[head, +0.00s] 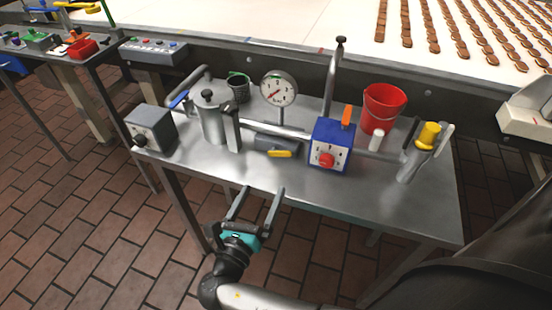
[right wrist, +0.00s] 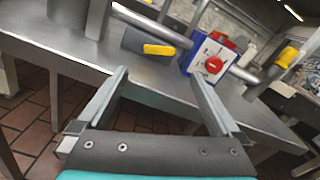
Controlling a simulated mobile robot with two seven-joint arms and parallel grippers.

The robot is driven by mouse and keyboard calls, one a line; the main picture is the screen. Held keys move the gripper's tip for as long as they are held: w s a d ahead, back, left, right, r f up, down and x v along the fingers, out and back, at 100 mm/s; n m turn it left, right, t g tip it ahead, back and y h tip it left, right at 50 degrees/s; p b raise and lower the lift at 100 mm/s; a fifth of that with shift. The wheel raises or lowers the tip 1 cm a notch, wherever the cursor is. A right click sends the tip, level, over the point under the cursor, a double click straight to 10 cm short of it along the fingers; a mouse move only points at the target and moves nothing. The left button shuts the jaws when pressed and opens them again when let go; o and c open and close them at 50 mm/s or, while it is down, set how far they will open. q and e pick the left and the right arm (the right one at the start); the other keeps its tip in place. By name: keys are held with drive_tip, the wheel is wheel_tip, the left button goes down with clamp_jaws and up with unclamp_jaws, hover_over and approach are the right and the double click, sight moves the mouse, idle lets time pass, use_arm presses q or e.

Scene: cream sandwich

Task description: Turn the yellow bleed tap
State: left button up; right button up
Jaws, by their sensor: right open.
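A yellow lever (head: 280,154) sits on the front of a low grey valve body (head: 272,142) on the steel table, and lies roughly level. It also shows in the right wrist view (right wrist: 159,49), ahead of the fingers. A second yellow part, a knob (head: 429,134), tops a steel cylinder at the table's right end. I cannot tell from looks alone which is the bleed tap. My right gripper (head: 263,190) is open and empty in front of the table's front edge, apart from both. It also shows open in the right wrist view (right wrist: 160,75). My left gripper is not in view.
A blue box (head: 331,145) with a red knob stands right of the lever. A steel canister (head: 210,118) and grey box (head: 150,130) stand left. A gauge (head: 278,90) and pipe are behind, and a red bucket (head: 383,105) is back right. The table front (head: 350,190) is clear.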

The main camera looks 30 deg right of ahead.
sight(277, 169)
drive_tip(key=b+x, duration=0.1)
drive_tip(key=x, duration=0.9)
drive_tip(key=shift+w+b, duration=0.15)
drive_tip(key=shift+b, duration=0.15)
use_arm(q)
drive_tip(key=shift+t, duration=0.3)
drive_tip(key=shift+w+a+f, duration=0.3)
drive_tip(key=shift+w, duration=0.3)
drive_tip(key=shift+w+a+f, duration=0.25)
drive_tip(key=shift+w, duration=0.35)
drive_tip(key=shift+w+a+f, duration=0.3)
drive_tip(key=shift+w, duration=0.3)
use_arm(e)
drive_tip(key=shift+w+d, duration=0.45)
drive_tip(key=shift+d, duration=0.1)
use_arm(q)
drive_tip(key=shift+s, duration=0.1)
use_arm(e)
drive_tip(key=shift+c, duration=0.2)
drive_tip(key=c, duration=1.1)
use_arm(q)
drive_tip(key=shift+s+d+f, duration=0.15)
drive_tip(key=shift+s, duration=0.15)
use_arm(e)
drive_tip(key=shift+s+f+m, duration=0.1)
drive_tip(key=shift+f+m, duration=0.1)
drive_tip(key=shift+m, duration=0.85)
drive_tip(key=shift+f+m, duration=0.2)
drive_tip(key=shift+m, duration=0.85)
